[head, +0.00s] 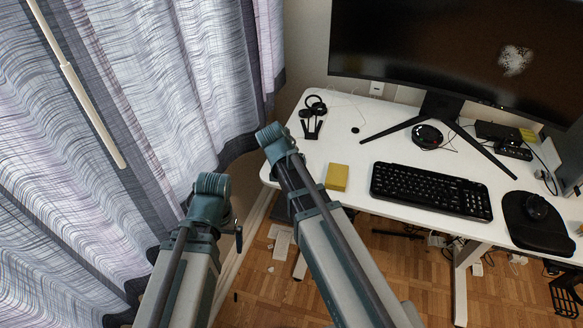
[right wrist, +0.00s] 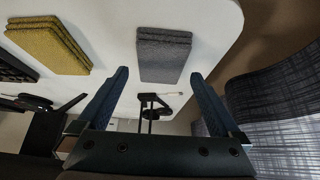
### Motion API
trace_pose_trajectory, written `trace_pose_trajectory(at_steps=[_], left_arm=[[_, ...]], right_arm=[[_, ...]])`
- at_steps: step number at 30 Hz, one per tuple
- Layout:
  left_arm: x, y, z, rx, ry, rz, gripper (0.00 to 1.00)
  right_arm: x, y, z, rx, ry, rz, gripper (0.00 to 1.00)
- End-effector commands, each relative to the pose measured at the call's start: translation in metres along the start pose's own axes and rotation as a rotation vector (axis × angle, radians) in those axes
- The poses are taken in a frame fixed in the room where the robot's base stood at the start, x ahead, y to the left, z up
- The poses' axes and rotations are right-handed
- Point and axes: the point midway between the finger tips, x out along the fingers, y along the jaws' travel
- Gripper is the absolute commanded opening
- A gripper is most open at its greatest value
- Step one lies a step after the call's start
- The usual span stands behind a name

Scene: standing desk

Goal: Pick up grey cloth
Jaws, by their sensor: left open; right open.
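The grey cloth (right wrist: 165,55) is a folded, flat, textured block on the white desk in the right wrist view. I cannot make it out in the head view, where my right arm covers part of the desk's left end. My right gripper (right wrist: 159,75) is open; the cloth lies beyond its fingertips, roughly in line with the gap between them, and nothing is held. In the head view the right gripper is hidden behind its own arm. My left gripper (head: 238,236) shows only as a small dark part beside its arm, below the desk's left end near the curtain, away from the cloth.
A yellow folded cloth or sponge (head: 337,177) lies on the desk (head: 300,165) left of the keyboard (head: 431,190). A curtain (head: 130,100) hangs close on the left.

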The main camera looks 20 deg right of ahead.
Motion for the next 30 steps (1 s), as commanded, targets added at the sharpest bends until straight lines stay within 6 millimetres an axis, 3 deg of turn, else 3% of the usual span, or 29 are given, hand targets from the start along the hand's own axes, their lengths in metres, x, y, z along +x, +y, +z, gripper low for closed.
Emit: trace_pose_trajectory(at_steps=[1, 6, 15, 28, 30], left_arm=[[0.012, 0.001, -0.001, 0.0, 0.0, 0.0, 1.0], [0.03, 0.003, -0.002, 0.0, 0.0, 0.0, 1.0], [0.029, 0.003, -0.002, 0.0, 0.0, 0.0, 1.0], [0.029, 0.003, -0.002, 0.0, 0.0, 0.0, 1.0], [0.029, 0.003, -0.002, 0.0, 0.0, 0.0, 1.0]], right_arm=[[0.013, -0.002, 0.003, 0.0, 0.0, 0.0, 1.0], [0.034, -0.002, 0.003, 0.0, 0.0, 0.002, 1.0], [0.035, -0.001, 0.001, 0.0, 0.0, 0.001, 1.0], [0.035, -0.001, 0.001, -0.001, 0.0, 0.001, 0.23], [0.035, -0.001, 0.001, -0.001, 0.0, 0.001, 0.22]])
